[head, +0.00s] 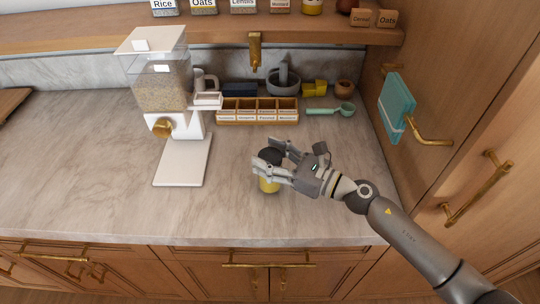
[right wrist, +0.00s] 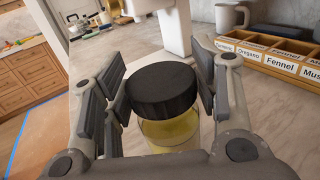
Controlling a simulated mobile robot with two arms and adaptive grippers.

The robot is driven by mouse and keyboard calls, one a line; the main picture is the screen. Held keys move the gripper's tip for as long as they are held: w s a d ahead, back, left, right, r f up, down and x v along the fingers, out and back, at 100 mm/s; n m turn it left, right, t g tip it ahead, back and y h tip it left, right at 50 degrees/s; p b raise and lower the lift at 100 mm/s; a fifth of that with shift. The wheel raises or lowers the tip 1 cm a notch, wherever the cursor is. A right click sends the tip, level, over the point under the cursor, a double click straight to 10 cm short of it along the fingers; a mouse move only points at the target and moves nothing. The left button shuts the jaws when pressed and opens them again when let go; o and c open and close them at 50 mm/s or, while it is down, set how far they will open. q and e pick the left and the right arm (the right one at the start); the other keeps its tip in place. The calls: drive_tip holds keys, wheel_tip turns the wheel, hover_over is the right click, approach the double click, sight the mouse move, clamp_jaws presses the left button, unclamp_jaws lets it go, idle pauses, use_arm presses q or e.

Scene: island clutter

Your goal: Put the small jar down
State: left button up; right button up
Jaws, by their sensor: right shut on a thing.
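The small jar (head: 269,185) has a black lid and yellow contents in clear glass. It is upright at the right gripper, over the front part of the marble counter. My right gripper (head: 272,164) is shut on it, with its fingers on both sides of the lid. In the right wrist view the black lid (right wrist: 162,90) sits between the finger pads, with the yellow glass body (right wrist: 170,134) below. I cannot tell whether the jar's base touches the counter. My left gripper is not in view.
A white grain dispenser (head: 182,170) stands left of the jar. Behind are a labelled wooden spice rack (head: 258,122), a grey mortar (head: 283,86) and a green scoop (head: 330,110). A teal towel (head: 396,105) hangs at right. The counter (head: 230,210) around the jar is clear.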

drive_tip(key=shift+f+b, duration=0.75)
drive_tip(key=shift+b, duration=0.05)
idle(0.5)
drive_tip(key=o, duration=1.4)
drive_tip(key=shift+f, duration=0.1)
drive_tip(key=v, duration=1.2)
drive_tip(key=shift+s, duration=0.1)
